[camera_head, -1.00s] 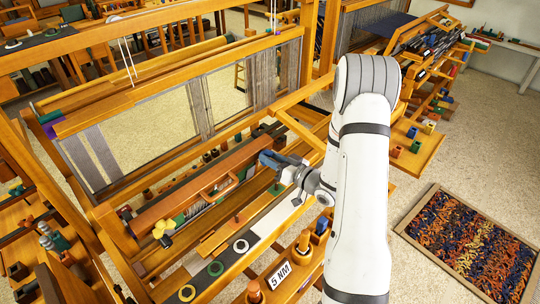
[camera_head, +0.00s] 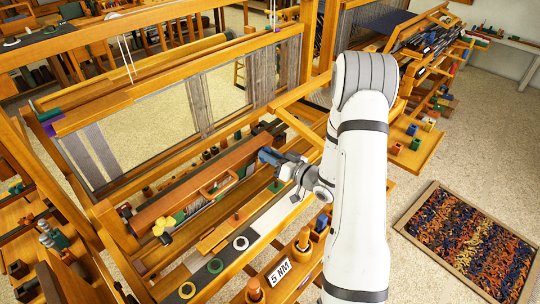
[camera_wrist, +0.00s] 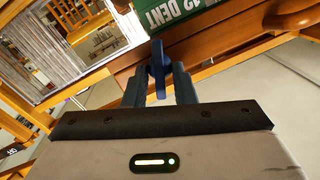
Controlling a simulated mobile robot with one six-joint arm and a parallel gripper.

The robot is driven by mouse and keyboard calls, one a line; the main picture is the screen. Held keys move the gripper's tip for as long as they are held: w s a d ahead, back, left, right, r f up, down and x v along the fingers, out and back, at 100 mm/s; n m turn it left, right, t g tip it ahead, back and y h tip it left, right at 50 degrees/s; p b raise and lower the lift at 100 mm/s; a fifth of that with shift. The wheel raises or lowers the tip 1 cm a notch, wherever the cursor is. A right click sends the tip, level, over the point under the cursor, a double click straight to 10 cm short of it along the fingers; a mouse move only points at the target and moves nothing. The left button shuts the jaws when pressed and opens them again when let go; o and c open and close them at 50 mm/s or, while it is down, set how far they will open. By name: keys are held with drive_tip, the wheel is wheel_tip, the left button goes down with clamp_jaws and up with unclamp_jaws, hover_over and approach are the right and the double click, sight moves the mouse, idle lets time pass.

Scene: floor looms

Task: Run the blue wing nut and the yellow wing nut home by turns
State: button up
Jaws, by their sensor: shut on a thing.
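The blue wing nut (camera_wrist: 158,68) stands between my gripper's fingertips in the wrist view, one wing edge-on to the camera. My gripper (camera_wrist: 158,88) is shut on it, one blue-grey finger on each side. In the head view my gripper (camera_head: 268,158) is at the right end of the long red-brown beam, and the nut is hard to tell from the fingers. The yellow wing nut (camera_head: 162,227) is at the beam's left end, clear of my gripper. The thread behind the blue nut is hidden.
A green block marked "12 DENT" (camera_wrist: 190,15) is just beyond the gripper. Coloured rings, including a white one (camera_head: 240,243), lie on the near strip. A "5 NM" label (camera_head: 279,272) and wooden pegs stand in front. A woven rug (camera_head: 468,245) lies at right.

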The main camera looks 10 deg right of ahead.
drive_tip(key=shift+w+d+f+m+y+b, duration=0.15)
drive_tip(key=shift+m+y, duration=0.45)
drive_tip(key=shift+m, duration=1.15)
drive_tip(key=shift+w+d+f+m+y+b, duration=0.15)
drive_tip(key=shift+m+y, duration=0.45)
drive_tip(key=shift+m, duration=1.2)
drive_tip(key=shift+f+m+y+b, duration=0.2)
drive_tip(key=shift+m+y, duration=0.4)
drive_tip(key=shift+m, duration=1.15)
drive_tip(key=o, duration=0.7)
drive_tip(key=shift+c, duration=0.2)
